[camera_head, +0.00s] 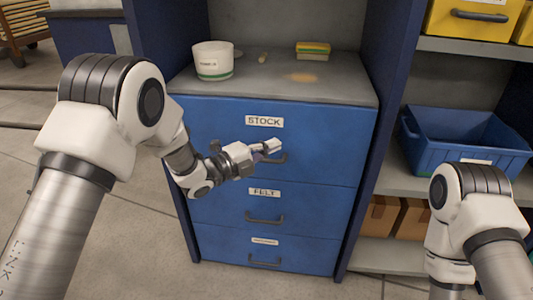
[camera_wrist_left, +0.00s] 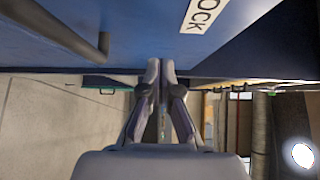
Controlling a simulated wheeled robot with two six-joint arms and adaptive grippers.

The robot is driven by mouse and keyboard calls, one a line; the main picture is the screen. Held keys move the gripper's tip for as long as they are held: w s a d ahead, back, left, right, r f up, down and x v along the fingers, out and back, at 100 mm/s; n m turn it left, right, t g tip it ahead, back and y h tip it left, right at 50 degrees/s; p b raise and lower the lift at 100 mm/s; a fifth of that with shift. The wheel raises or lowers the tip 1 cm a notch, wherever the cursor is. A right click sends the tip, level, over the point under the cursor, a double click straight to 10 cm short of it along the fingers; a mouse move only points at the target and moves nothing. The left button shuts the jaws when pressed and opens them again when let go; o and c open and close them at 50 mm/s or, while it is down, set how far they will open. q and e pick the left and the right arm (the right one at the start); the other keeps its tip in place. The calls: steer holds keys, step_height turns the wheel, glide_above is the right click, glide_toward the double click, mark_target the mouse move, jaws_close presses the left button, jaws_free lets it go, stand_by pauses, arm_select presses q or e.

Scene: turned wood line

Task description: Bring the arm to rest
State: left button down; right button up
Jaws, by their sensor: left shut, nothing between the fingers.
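My left arm comes in from the left in the head view. Its gripper (camera_head: 272,147) is in front of the blue STOCK drawer (camera_head: 220,128), close to that drawer's dark handle (camera_head: 275,159). The left wrist view shows the left gripper (camera_wrist_left: 160,68) with its fingers together and nothing between them. In that view the handle (camera_wrist_left: 103,45) lies to the left of the fingertips, apart from them. The drawer looks closed. My right arm shows at the lower right of the head view, but its gripper is out of the picture.
A white tub (camera_head: 213,62), a yellow-green sponge (camera_head: 313,50) and a small stub (camera_head: 263,57) are on the grey cabinet top (camera_head: 270,85). The FELT drawer (camera_head: 310,200) and another are below. A blue bin (camera_head: 440,150) stands on the right shelf.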

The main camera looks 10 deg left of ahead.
arm_select(q)
steer(key=p+v, duration=0.2)
steer(key=v, duration=0.8)
steer(key=s+f+n+g+y, duration=0.15)
steer(key=s+f, duration=0.25)
steer(key=f, duration=0.4)
steer(key=s+f+n+y, duration=0.2)
steer(key=s+f+n, duration=0.1)
steer(key=f, duration=0.6)
steer(key=s+a+f+n+g+y, duration=0.35)
steer(key=s+f+n, duration=0.25)
steer(key=s+f, duration=0.3)
steer(key=s+a+f+n+g+y, duration=0.35)
steer(key=s+f+n, duration=0.35)
steer(key=s, duration=0.4)
steer(key=s+a+n+g+y, duration=0.3)
steer(key=s+a+n+g, duration=0.15)
steer(key=s+n, duration=0.45)
step_height(320, 180, up, 28)
steer(key=n+p, duration=0.1)
steer(key=p, duration=2.7)
steer(key=shift+t, duration=0.4)
arm_select(e)
step_height(320, 180, up, 30)
